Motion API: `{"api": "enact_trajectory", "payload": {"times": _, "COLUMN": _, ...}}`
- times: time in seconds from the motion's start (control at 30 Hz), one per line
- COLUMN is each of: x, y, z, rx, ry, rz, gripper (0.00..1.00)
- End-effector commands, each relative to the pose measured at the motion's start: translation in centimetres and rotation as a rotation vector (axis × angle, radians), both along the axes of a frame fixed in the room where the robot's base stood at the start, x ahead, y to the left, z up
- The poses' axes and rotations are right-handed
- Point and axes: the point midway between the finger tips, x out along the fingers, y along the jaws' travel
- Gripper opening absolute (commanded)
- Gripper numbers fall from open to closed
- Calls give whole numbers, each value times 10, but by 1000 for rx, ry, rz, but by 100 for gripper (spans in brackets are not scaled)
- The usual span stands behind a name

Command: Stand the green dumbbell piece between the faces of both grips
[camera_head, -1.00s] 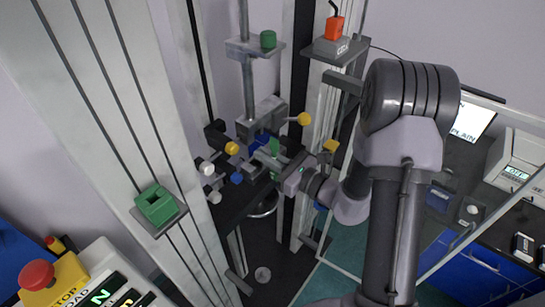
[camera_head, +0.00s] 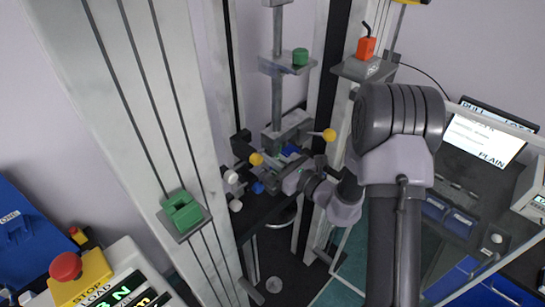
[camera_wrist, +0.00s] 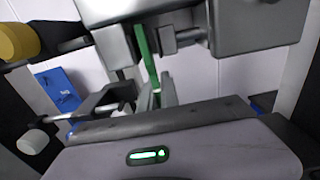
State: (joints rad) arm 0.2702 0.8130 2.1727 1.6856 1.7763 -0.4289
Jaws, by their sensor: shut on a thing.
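The green dumbbell piece (camera_wrist: 147,58) stands near upright and slightly tilted in the wrist view. My gripper (camera_wrist: 156,97) is shut on its lower part. The piece's upper part lies between the two jaws of the upper grip (camera_wrist: 118,46), left and right of it; I cannot tell whether they touch it. The lower grip (camera_wrist: 108,104) is partly hidden by my gripper's body. In the head view my gripper (camera_head: 291,182) is just below the upper grip (camera_head: 287,132), and the piece is hard to make out.
Yellow knobs (camera_head: 329,135) and white knobs (camera_head: 231,177) stick out around the grips. Machine columns (camera_head: 150,110) stand close on the left. A shelf with a green block (camera_head: 300,56) is above. An orange device (camera_head: 365,48) sits on a bracket at right.

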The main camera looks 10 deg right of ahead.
Motion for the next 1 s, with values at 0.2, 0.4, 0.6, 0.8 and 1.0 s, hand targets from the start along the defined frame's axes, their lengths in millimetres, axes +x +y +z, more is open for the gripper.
{"api": "enact_trajectory", "payload": {"times": 0.2, "x": 0, "y": 0, "z": 0, "rx": 0, "ry": 0, "rz": 0, "gripper": 0}}
{"api": "enact_trajectory", "payload": {"times": 0.4, "x": 0, "y": 0, "z": -1, "rx": 0, "ry": 0, "rz": 0, "gripper": 0}}
{"api": "enact_trajectory", "payload": {"times": 0.6, "x": 0, "y": 0, "z": -5, "rx": -1, "ry": -1, "rz": 0, "gripper": 0}}
{"api": "enact_trajectory", "payload": {"times": 0.8, "x": 0, "y": 0, "z": -4, "rx": -1, "ry": -1, "rz": 0, "gripper": 0}}
{"api": "enact_trajectory", "payload": {"times": 1.0, "x": 0, "y": 0, "z": -4, "rx": 0, "ry": 0, "rz": 0, "gripper": 31}}
